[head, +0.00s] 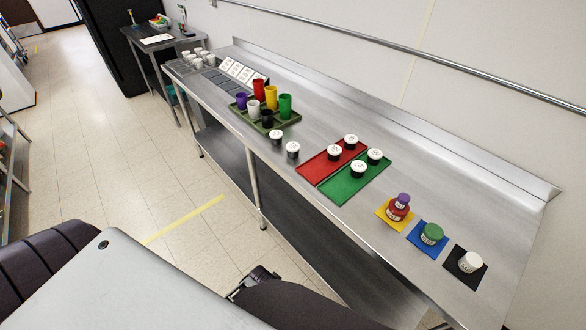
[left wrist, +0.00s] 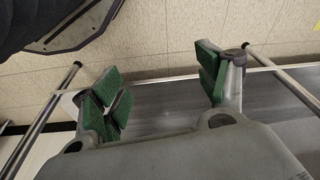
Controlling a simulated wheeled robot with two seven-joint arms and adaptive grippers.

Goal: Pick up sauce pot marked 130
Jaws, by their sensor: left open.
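Several black sauce pots with white marked lids stand on the steel counter in the head view. Two stand on bare metal, one pot (head: 276,138) and another (head: 292,150). A pot (head: 334,153) and a pot (head: 351,142) are on the red mat (head: 314,170). A pot (head: 358,169) and a pot (head: 374,156) are on the green mat (head: 336,189). The lid marks are too small to read, so I cannot tell which is 130. My left gripper (left wrist: 157,86) is open and empty in the left wrist view, with green pads. No pot shows there.
A green tray (head: 285,125) of coloured cups stands beyond the pots. Labelled jars stand on yellow, blue (head: 427,247) and black mats nearer the right end. A wall rail (head: 400,55) runs behind the counter. Bare counter lies between the green mat and the jars.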

